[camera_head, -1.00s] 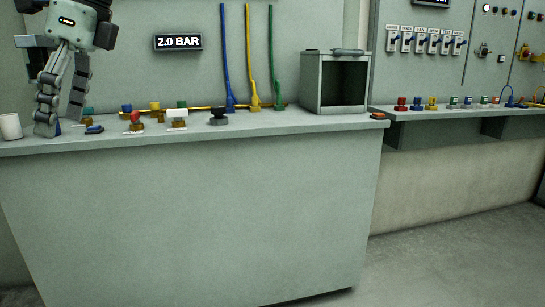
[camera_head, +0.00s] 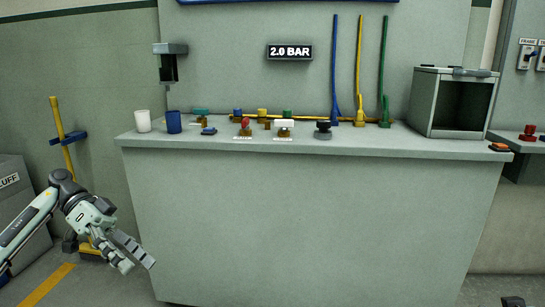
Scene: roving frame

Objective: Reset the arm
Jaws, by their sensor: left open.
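My left arm comes in from the left edge, low in the head view. Its gripper (camera_head: 137,264) is open and empty, with the fingers apart and pointing down to the right. It hangs below the counter top, just left of the front panel of the counter (camera_head: 310,220), and holds nothing. My right gripper is not recognisable in the view.
On the counter stand a white cup (camera_head: 143,121), a blue cup (camera_head: 173,122), several coloured valves and knobs, a black knob (camera_head: 323,131) and an open-fronted box (camera_head: 456,102). A yellow post (camera_head: 60,130) and a grey bin (camera_head: 20,215) stand left.

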